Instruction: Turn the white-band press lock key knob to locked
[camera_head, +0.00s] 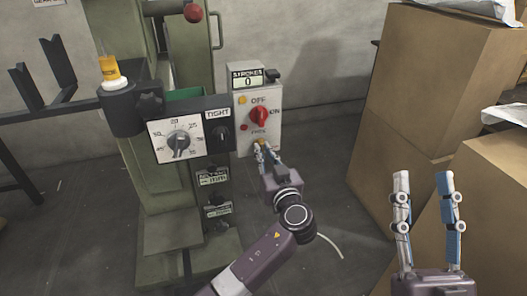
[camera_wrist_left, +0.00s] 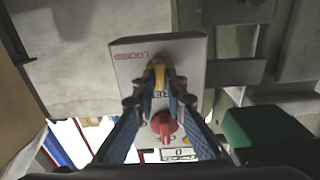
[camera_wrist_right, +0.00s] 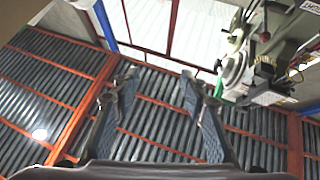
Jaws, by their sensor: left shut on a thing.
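The green press (camera_head: 161,190) stands left of centre in the head view. Its grey control box (camera_head: 275,134) carries a red knob (camera_head: 260,116) and, lower down, a small yellow key knob (camera_head: 262,141). My left gripper (camera_head: 263,150) is at the yellow knob. In the left wrist view its fingertips are shut on the yellow key knob (camera_wrist_left: 158,72), either side of it. A red "LOCKED" label (camera_wrist_left: 131,55) shows beside the knob, and the red knob (camera_wrist_left: 164,124) shows below. The knob's exact angle is partly hidden. My right gripper (camera_head: 425,182) is open and empty, away from the press.
A "TIGHT" dial panel (camera_head: 179,139) and an amber bottle (camera_head: 109,68) are left of the control box. A strokes counter (camera_head: 247,80) tops the box. Cardboard boxes (camera_head: 430,80) stack at right, close to my right gripper. Floor is clear between press and boxes.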

